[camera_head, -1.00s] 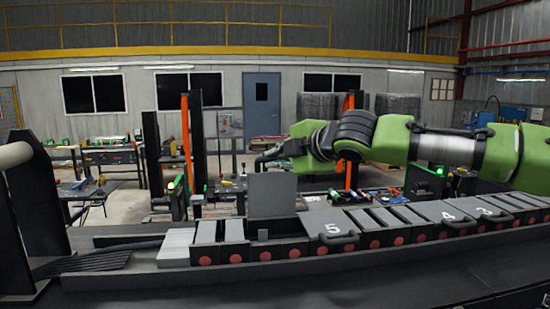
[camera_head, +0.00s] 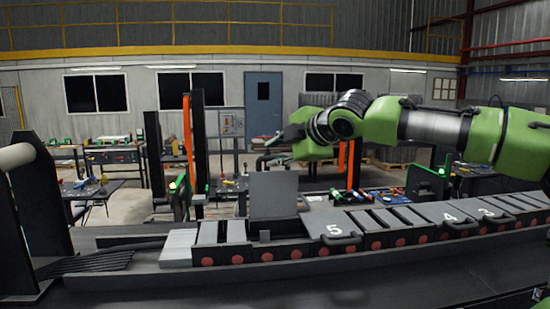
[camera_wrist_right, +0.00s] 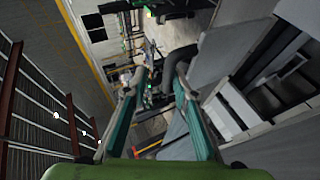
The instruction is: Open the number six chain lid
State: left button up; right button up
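A grey lid panel (camera_head: 273,193) stands upright on the drag chain (camera_head: 300,251), left of the flat lid marked 5 (camera_head: 335,230). No number shows on its visible face. My right gripper (camera_head: 273,147) is just above the raised lid's top edge in the head view. In the right wrist view, its two teal fingers (camera_wrist_right: 160,76) are apart, with nothing clamped between them. A dark curved bar, perhaps a handle (camera_wrist_right: 178,58), is by the tip of the right-hand finger; contact is unclear. My left gripper is out of view.
Lids marked 4 (camera_head: 450,217) and 3 (camera_head: 487,212) lie flat farther right, with black handles. A dark upright frame (camera_head: 40,190) stands at the left. Workbenches and orange posts stand behind the chain. The space above the flat lids is mostly clear below my arm.

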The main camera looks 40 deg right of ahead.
jog(key=shift+s+a, duration=0.1)
jog(key=shift+s, duration=0.25)
jog(key=shift+f, duration=0.15)
jog(key=v, duration=1.2)
